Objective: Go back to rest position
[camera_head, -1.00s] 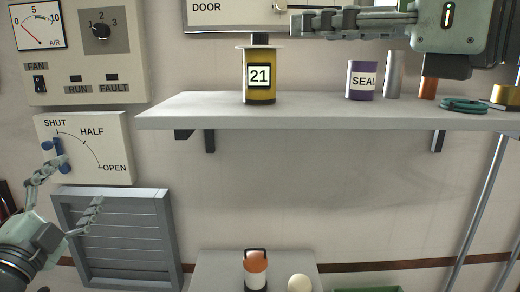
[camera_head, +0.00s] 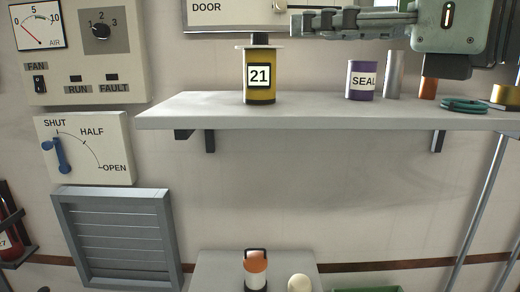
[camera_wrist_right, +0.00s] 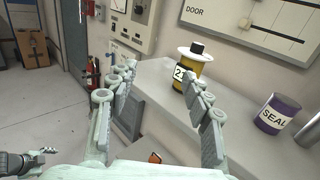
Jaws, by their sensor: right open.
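My right gripper (camera_head: 350,22) reaches in from the upper right in the head view, above the shelf (camera_head: 330,117). In the right wrist view my right gripper (camera_wrist_right: 160,85) is open, its two fingers wide apart with nothing held. The yellow canister marked 21 (camera_head: 260,78) stands upright on the shelf, below and left of the right fingers. My left gripper is out of the head view. A small part of it (camera_wrist_right: 40,155) shows at the lower left of the right wrist view, too small to read its opening.
A blue lever (camera_head: 58,155) is on the SHUT/HALF/OPEN panel, above a louvred vent (camera_head: 115,240). A purple SEAL can (camera_head: 360,80), a grey cylinder (camera_head: 393,75) and a green coil (camera_head: 465,105) stand right on the shelf. The floor (camera_wrist_right: 45,105) at left is clear.

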